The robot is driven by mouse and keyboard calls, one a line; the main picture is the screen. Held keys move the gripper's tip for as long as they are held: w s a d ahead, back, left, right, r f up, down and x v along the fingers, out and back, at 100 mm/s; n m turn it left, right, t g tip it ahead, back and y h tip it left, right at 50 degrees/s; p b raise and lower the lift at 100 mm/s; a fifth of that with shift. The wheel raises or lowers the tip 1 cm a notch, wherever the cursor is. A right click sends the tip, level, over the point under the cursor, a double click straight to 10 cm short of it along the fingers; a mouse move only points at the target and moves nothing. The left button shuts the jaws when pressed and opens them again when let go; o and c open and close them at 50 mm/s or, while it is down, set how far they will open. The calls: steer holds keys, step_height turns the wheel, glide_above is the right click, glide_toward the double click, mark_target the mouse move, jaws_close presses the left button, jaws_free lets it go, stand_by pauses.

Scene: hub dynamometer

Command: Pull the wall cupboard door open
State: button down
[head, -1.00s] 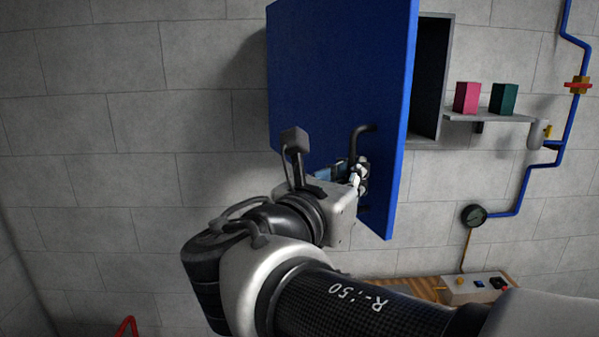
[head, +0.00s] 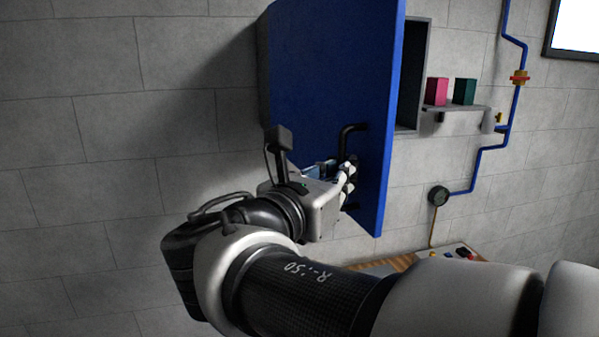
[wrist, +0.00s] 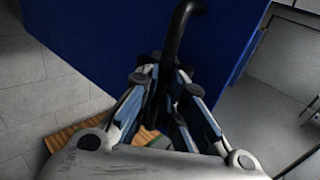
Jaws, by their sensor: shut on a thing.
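The blue wall cupboard door (head: 330,75) stands ajar, swung out from the grey cupboard body (head: 416,75), whose dark inside shows at the right of the door. The black bar handle (head: 352,130) is on the door's face near its free edge. In the wrist view the handle (wrist: 180,35) runs down between the two fingers (wrist: 168,92), and the blue door (wrist: 110,40) fills the space behind. The fingers hide the gripped part of the handle.
A shelf (head: 455,108) with a pink block (head: 437,91) and a green block (head: 465,91) is right of the cupboard. A bench (head: 400,262) stands below. The wall left of the door is clear.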

steer(key=shift+d+f, duration=0.15)
steer(key=shift+f, duration=0.05)
steer(key=c, duration=2.2)
jaws_free()
steer(key=shift+o, duration=1)
steer(key=shift+s+r, duration=0.2)
steer(key=shift+s, duration=0.05)
steer(key=shift+w, duration=0.1)
steer(key=shift+a, duration=0.2)
steer(key=v, duration=1.2)
steer(key=shift+d, duration=0.15)
